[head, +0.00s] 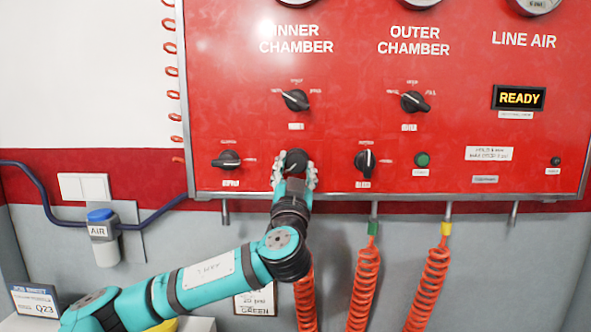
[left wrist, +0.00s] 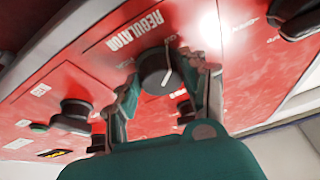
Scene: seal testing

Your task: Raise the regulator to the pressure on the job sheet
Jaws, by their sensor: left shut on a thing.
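The regulator knob (left wrist: 156,72) is a round dark knob with a pale pointer line, under the word REGULATOR in the left wrist view. In the head view the knob (head: 296,161) sits low on the red panel (head: 345,60). My left gripper (head: 294,170) is shut on it, with one finger on each side; the fingers (left wrist: 168,85) also show in the left wrist view. The job sheet (head: 36,300) may be the card marked Q23 at the lower left; its small print is too blurred to read. My right gripper is not in view.
Other black knobs (head: 365,162) and (head: 228,160) flank the regulator, with two more above. The display (head: 519,98) reads READY. Gauges at the top are cut off. Orange coiled hoses (head: 364,285) hang below the panel. An AIR canister (head: 103,238) is at left.

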